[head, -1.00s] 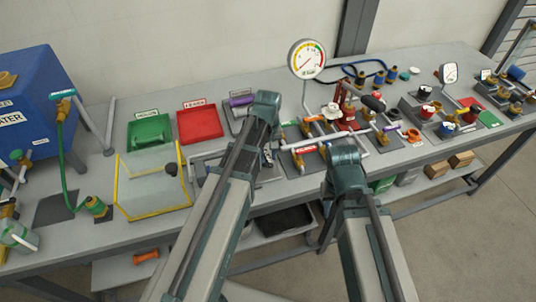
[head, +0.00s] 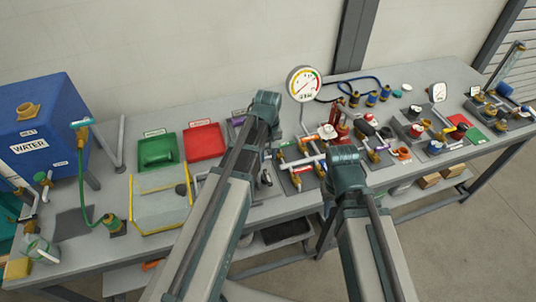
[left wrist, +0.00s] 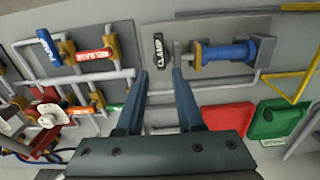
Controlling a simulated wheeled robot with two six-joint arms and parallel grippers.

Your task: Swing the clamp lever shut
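The clamp lever (left wrist: 158,50) is a short dark handle with a white CLAMP label, in the left wrist view. It joins a fixture with a blue cylinder (left wrist: 225,52), a brass-coloured collar and a grey end block (left wrist: 263,50). My left gripper (left wrist: 159,76) is open and empty. Its fingertips lie just below the lever in the picture, one to each side; I see no contact. In the head view my left arm covers most of the fixture and hides its gripper's fingers. My right arm's wrist (head: 345,170) is over the bench front; its fingers are hidden.
A red tray (left wrist: 228,118) and a green tray (left wrist: 275,118) lie close to the left gripper. A round gauge (head: 304,83) stands behind. A yellow-edged clear box (head: 160,208) is at left.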

